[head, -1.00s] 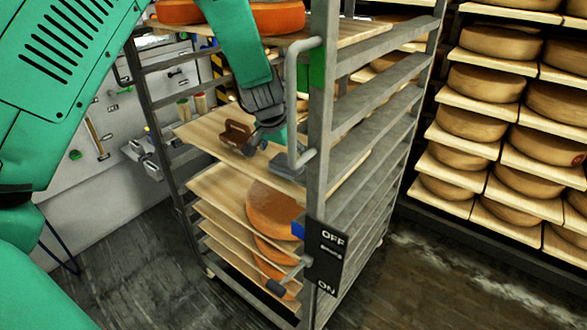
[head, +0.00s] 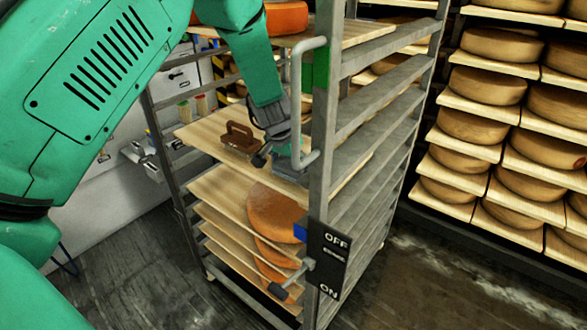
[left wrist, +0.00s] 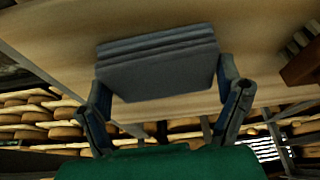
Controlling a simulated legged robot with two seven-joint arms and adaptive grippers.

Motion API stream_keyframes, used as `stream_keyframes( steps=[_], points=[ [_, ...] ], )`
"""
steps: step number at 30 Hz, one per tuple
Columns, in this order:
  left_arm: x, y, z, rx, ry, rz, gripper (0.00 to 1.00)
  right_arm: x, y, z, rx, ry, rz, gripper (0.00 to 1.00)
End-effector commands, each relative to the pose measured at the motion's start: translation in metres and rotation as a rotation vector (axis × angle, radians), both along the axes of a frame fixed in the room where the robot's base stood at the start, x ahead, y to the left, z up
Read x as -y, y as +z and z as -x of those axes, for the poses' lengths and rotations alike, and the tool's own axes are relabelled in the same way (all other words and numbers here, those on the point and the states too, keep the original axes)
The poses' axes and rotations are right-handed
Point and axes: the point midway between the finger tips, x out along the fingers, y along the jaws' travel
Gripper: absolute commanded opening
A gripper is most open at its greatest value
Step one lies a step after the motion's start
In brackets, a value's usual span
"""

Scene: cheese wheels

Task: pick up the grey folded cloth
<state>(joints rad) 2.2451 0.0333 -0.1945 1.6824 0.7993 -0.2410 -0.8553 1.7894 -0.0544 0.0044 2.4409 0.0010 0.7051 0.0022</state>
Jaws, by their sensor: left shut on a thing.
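The grey folded cloth (left wrist: 158,65) shows as a flat, layered block between the two fingers of my left gripper (left wrist: 164,82) in the left wrist view. In the head view the cloth (head: 292,170) is at the right part of a wooden shelf board in the rack, partly hidden by my left gripper (head: 275,148) and the rack's handle. My left gripper is shut on the cloth, a finger at each side. I cannot tell whether the cloth is clear of the board (head: 205,131). My right gripper is not in view.
A brown wooden-handled tool (head: 239,137) lies on the same board, left of the gripper. The metal rack's post (head: 322,120) and curved handle (head: 297,100) stand close on the right. Cheese wheels (head: 272,212) sit on lower boards. An OFF/ON sign (head: 328,262) hangs on the post.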

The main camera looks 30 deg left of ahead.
Motion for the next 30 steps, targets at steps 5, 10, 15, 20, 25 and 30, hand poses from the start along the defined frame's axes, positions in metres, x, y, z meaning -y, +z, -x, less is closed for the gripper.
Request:
stream_keyframes(
  steps=[5,10,15,20,25,30],
  points=[
    [0.000,0.000,0.001,-0.003,0.001,0.000,0.62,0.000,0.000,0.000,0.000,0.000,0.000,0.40],
    [0.000,0.012,0.001,-0.002,0.000,-0.001,0.62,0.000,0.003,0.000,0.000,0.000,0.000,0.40],
    [0.001,0.036,0.000,0.001,0.000,-0.002,0.62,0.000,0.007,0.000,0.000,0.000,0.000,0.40],
    [0.001,0.035,0.030,-0.004,0.003,0.005,0.62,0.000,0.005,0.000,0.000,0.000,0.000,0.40],
    [0.002,0.035,0.078,-0.004,0.004,0.006,0.62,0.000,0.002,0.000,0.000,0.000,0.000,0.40],
    [0.004,0.035,0.126,-0.002,0.000,0.005,0.62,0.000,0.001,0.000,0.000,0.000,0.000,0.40]
  ],
)
